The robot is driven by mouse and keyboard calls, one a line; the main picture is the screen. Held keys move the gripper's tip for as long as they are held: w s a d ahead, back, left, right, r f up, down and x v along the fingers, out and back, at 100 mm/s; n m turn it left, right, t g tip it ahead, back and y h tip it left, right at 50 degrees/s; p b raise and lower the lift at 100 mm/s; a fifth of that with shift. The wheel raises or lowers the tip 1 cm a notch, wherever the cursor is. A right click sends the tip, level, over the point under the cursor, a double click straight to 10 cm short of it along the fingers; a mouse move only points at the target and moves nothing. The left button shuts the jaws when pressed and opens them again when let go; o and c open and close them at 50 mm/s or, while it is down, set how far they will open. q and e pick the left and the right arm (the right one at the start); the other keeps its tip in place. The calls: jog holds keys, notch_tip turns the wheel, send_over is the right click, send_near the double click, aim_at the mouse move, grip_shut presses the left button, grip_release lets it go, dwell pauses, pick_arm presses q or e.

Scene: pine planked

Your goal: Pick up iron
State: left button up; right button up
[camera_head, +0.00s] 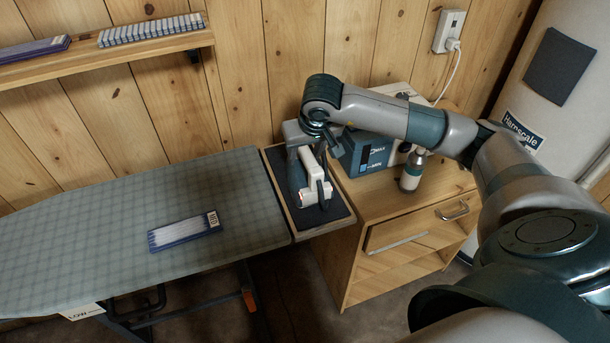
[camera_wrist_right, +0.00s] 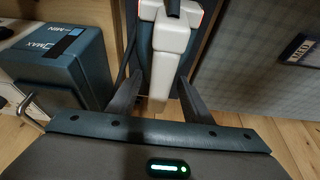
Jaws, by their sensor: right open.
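The iron (camera_head: 313,196) has a white and grey body with dark parts. It rests on the dark pad at the right end of the ironing board. In the right wrist view its white part (camera_wrist_right: 170,42) runs down the middle, with its lower end between my fingers. My right gripper (camera_head: 318,150) is above and at the back end of the iron. Its two fingers (camera_wrist_right: 160,97) are open, one on each side of the white part, with gaps visible. My wrist hides some of the iron in the head view. My left gripper is not in view.
The ironing board (camera_head: 90,230) carries a blue-white pack (camera_head: 185,232). A blue MIN/MAX box (camera_head: 365,155), also in the wrist view (camera_wrist_right: 75,65), and a bottle (camera_head: 412,168) stand on the wooden cabinet (camera_head: 400,205) at right. A shelf (camera_head: 100,62) hangs on the wall.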

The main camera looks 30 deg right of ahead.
jog(key=shift+c, duration=0.3)
grip_shut()
dwell(0.4)
jog(key=shift+r, duration=0.1)
dwell(0.6)
